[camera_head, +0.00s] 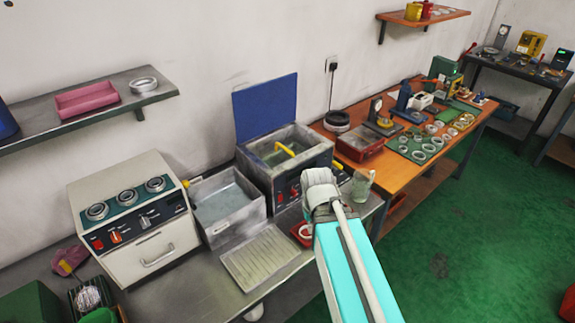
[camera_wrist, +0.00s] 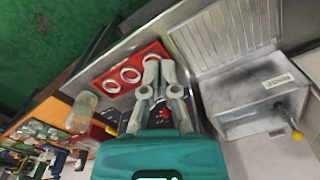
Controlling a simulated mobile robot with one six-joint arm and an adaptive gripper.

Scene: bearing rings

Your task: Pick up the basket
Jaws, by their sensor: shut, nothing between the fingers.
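The basket (camera_head: 268,155) appears to sit inside the open tank of the blue-fronted cleaner (camera_head: 297,181). Its yellow handle (camera_head: 285,149) stands up inside the tank, and most of its body is hidden by the walls. I cannot clearly make out the basket in the wrist view. My gripper (camera_wrist: 159,66) is shut and empty. Its fingers are close together beside a red tray with rings (camera_wrist: 112,84). In the head view my wrist stands in front of the cleaner, to the right of and nearer than the basket, and hides the fingers.
The cleaner's blue lid (camera_head: 265,107) is raised behind it. A grey tank (camera_head: 228,205) stands left of it, with a ribbed drain board (camera_head: 260,257) in front. A glass jar (camera_head: 362,186) stands close right of my wrist. An orange bench (camera_head: 400,167) with rings extends right.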

